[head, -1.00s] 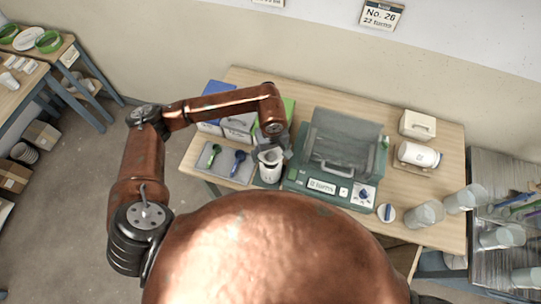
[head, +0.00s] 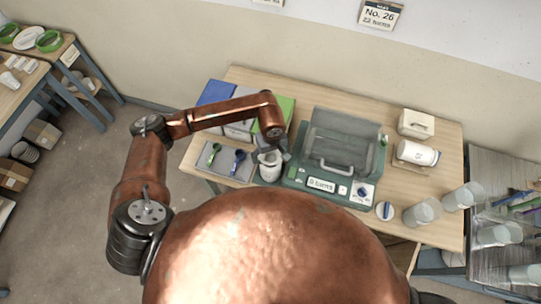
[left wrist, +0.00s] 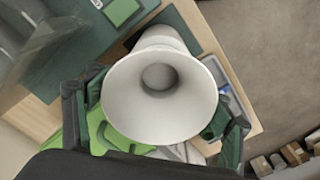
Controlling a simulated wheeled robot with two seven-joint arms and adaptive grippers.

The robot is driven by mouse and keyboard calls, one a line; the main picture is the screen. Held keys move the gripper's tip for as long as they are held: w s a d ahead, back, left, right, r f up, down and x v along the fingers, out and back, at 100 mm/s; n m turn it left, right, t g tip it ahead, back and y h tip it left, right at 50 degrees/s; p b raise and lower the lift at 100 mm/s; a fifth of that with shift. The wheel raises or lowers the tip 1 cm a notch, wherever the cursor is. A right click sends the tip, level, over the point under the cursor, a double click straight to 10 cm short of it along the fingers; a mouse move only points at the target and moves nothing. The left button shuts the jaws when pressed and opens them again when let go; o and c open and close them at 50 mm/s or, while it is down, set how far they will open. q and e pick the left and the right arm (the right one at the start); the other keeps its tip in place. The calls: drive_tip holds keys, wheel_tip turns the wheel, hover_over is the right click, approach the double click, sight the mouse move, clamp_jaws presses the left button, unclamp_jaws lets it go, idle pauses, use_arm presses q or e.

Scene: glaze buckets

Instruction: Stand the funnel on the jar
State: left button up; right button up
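The white funnel (left wrist: 160,112) shows in the left wrist view with its wide round mouth facing my camera, between the two fingers of my left gripper (left wrist: 155,115). Its spout is hidden. The pale jar (left wrist: 163,37) shows just behind the funnel there. In the head view the funnel (head: 269,158) is above the jar (head: 270,173), near the table's front edge. I cannot tell if the funnel rests on the jar. My left gripper (head: 272,143) is at the funnel; its fingertips are partly hidden, so its grip is unclear. My right gripper is not in view.
A green machine (head: 328,183) with a clear cover stands right of the jar. A grey mat (head: 223,174) with two scoops lies left. Boxes (head: 215,93) stand behind. A white container (head: 418,154) lies at right, with several clear cups (head: 424,211) in front.

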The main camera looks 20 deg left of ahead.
use_arm(q)
drive_tip(key=o, duration=0.4)
drive_tip(key=shift+r, duration=0.2)
drive_tip(key=shift+w+r, duration=0.1)
drive_tip(key=shift+r, duration=0.25)
drive_tip(key=r+b, duration=0.1)
drive_tip(key=r, duration=0.4)
drive_tip(key=r+b, duration=0.1)
drive_tip(key=r, duration=0.4)
drive_tip(key=shift+s+d+r, duration=0.15)
drive_tip(key=shift+s+r, duration=0.05)
drive_tip(key=shift+r, duration=0.45)
